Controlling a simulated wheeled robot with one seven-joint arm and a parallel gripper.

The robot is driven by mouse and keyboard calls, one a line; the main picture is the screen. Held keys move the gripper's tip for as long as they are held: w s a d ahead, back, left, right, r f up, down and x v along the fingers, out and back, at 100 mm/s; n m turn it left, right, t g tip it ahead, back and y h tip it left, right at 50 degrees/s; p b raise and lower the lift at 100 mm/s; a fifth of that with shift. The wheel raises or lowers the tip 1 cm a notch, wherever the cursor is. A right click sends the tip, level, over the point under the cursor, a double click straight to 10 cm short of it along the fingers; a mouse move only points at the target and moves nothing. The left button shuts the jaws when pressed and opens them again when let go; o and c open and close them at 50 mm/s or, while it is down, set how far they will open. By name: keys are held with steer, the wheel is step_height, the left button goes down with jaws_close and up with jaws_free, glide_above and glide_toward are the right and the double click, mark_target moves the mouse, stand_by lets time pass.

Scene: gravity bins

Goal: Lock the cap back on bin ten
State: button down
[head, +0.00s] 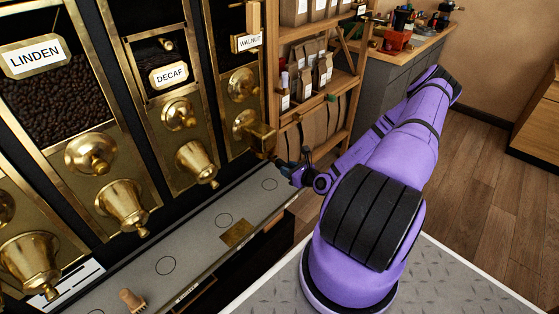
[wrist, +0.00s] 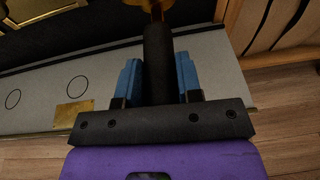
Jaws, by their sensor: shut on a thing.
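My gripper (head: 298,174) is low beside the right end of the bin wall, near the WALNUT bin (head: 240,85). In the wrist view its two blue fingers (wrist: 158,78) are shut on a dark, rod-like handle (wrist: 158,50). Brass (wrist: 155,6) shows at the handle's far end, cut off by the frame's top edge. I cannot make out a separate cap or any bin number, nor whether the cap is seated.
The LINDEN (head: 38,58) and DECAF (head: 168,74) bins with brass knobs and spouts stand to the left. A grey ledge (head: 195,245) runs below, with a brass plate (head: 236,234) and a small brush (head: 131,300). A wooden shelf (head: 355,85) of bags stands close behind my gripper.

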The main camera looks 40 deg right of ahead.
steer(key=c, duration=0.7)
jaws_free()
steer(key=shift+a, duration=0.1)
steer(key=shift+s, duration=0.1)
steer(key=v, duration=1)
steer(key=shift+s+r, duration=0.2)
steer(key=shift+s, duration=0.1)
steer(key=shift+a, duration=0.1)
